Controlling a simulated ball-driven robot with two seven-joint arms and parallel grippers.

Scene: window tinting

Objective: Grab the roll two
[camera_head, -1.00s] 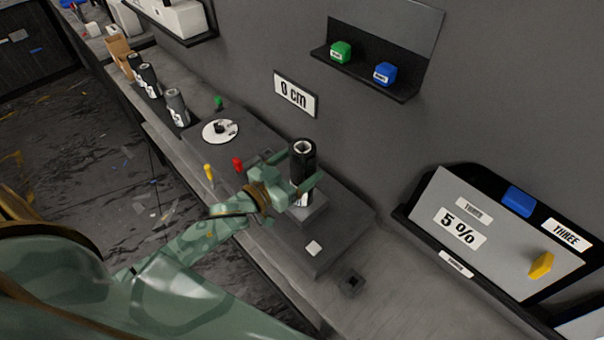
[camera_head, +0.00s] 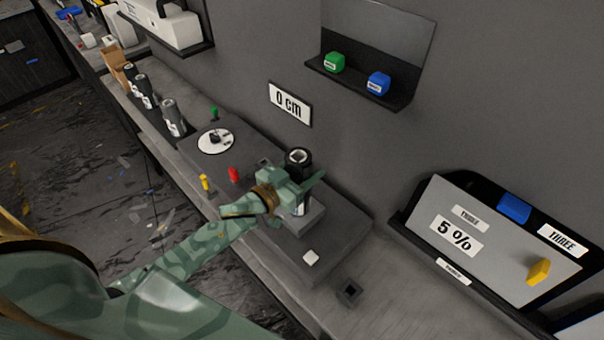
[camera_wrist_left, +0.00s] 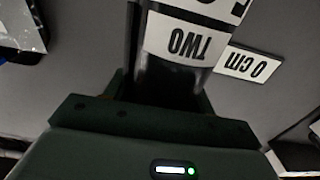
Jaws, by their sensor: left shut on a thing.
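Roll two (camera_head: 299,158) is a dark upright cylinder with a pale hollow top, standing on a raised grey block of the machine on the bench. Its white label reading TWO (camera_wrist_left: 178,42) shows upside down in the left wrist view. My left gripper (camera_head: 304,184) reaches in from the left and is shut on the roll around its middle. The green fingers hide part of the roll. My right gripper is not in view.
Several other dark rolls (camera_head: 173,118) stand farther back on the bench. The machine carries a white dial (camera_head: 215,141), a red knob (camera_head: 234,174) and a yellow knob (camera_head: 204,182). A 5 % panel (camera_head: 490,240) stands at right.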

